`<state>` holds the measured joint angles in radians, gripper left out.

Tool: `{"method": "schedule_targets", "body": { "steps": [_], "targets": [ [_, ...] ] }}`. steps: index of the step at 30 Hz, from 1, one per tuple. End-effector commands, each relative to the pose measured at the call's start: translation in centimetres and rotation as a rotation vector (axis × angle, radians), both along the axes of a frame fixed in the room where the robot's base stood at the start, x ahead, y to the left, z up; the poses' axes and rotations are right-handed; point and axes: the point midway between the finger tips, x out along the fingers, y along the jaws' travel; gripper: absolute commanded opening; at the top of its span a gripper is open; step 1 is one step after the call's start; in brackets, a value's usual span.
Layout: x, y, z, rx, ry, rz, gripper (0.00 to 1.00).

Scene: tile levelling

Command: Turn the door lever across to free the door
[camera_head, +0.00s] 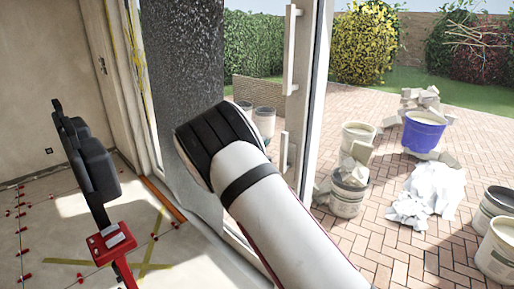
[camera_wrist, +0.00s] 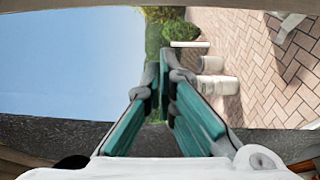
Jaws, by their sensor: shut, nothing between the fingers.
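The glazed door has a pale frame (camera_head: 312,95). A long white upright bar handle (camera_head: 290,48) is on it. In the head view my gripper is hidden by my white and black arm, which reaches toward the doorway. In the wrist view my gripper (camera_wrist: 164,66) shows teal-padded fingers, shut and empty. A short white bar (camera_wrist: 190,44) shows just beyond the fingertips; I cannot tell whether it is the lever. No contact is visible.
Outside, a brick patio holds several buckets (camera_head: 348,190), a blue tub (camera_head: 423,132) and a white sheet (camera_head: 432,190). Inside at left, a black and red tool (camera_head: 110,242) stands over the floor with red tile clips. A dark speckled panel (camera_head: 185,60) is left of my arm.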

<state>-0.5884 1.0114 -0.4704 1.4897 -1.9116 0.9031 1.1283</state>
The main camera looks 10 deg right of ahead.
Motion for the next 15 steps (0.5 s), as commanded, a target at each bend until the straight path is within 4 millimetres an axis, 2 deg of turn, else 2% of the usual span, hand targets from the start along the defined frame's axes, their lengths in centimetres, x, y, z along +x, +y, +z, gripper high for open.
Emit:
{"method": "schedule_targets", "body": {
  "steps": [3,6,9,15],
  "targets": [
    [1.6,-1.2,0.0,-0.001,-0.001,-0.001,0.0],
    [-0.2,-1.9,0.2,-0.002,0.003,-0.001,0.0],
    [-1.1,-2.5,0.3,-0.002,0.001,-0.001,0.0],
    [-1.9,-3.2,0.1,-0.001,0.001,0.001,0.0]
  ]
}}
